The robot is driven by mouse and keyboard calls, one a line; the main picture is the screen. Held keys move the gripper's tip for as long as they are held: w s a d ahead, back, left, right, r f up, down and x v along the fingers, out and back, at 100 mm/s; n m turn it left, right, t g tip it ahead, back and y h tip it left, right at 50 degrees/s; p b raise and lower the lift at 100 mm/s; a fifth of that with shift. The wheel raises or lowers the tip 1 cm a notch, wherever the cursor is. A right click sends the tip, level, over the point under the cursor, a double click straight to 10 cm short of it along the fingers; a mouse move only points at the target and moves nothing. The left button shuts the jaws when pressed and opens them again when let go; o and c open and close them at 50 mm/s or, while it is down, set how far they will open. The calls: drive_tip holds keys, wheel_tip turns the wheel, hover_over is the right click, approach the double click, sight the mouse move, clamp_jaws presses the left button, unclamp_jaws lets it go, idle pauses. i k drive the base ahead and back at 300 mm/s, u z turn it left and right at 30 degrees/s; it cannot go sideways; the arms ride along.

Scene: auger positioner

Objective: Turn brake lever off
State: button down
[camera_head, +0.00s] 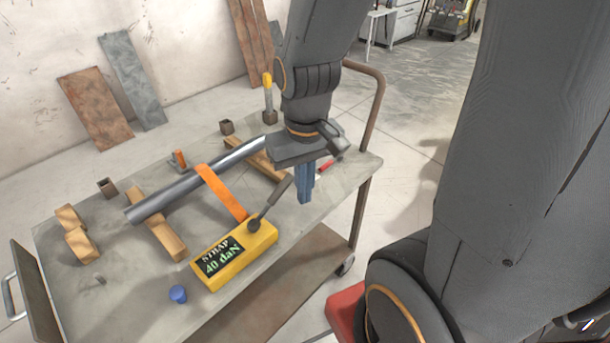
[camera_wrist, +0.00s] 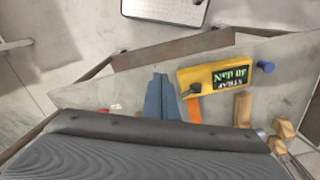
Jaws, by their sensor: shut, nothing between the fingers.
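A lever with a yellow grip (camera_head: 267,88) stands upright at the far edge of the table, left of my arm. A yellow box (camera_head: 235,257) with a display reading "STRAP 40 daN" carries a dark lever (camera_head: 271,203) tilted up to the right. No label shows which one is the brake lever. My gripper (camera_head: 305,196), with blue fingers, is shut and empty, pointing down to the right of the dark lever and apart from it. In the wrist view the fingers (camera_wrist: 159,85) are together, left of the yellow box (camera_wrist: 212,76).
A metal tube (camera_head: 180,190) lies on wooden blocks under an orange strap (camera_head: 220,190). A small red object (camera_head: 328,166) lies behind my gripper. A brown rail (camera_head: 375,105) rises at the table's right end.

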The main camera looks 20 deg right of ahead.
sight(327, 165)
drive_tip(key=k, duration=1.2)
drive_tip(key=z, duration=0.75)
drive_tip(key=i, duration=1.55)
drive_tip(key=u, duration=0.75)
